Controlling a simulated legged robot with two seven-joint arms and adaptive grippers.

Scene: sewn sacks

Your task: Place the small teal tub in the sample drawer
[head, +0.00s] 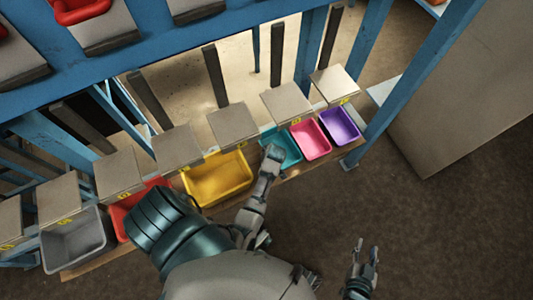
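The small teal tub (287,149) sits on a low wooden shelf, between a yellow bin and a pink tub. My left gripper (273,152) is at the tub's near left edge and overlaps it. Its fingers are too small and merged to tell whether they grip the rim. My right gripper (366,247) hangs over bare floor at the lower right, with its fingers apart and nothing between them. I cannot make out which thing is the sample drawer.
Along the shelf stand a grey bin (75,243), a red bin (122,222), a yellow bin (218,182), a pink tub (311,140) and a purple tub (340,127). Labelled grey panels (288,102) and blue posts (410,90) stand behind.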

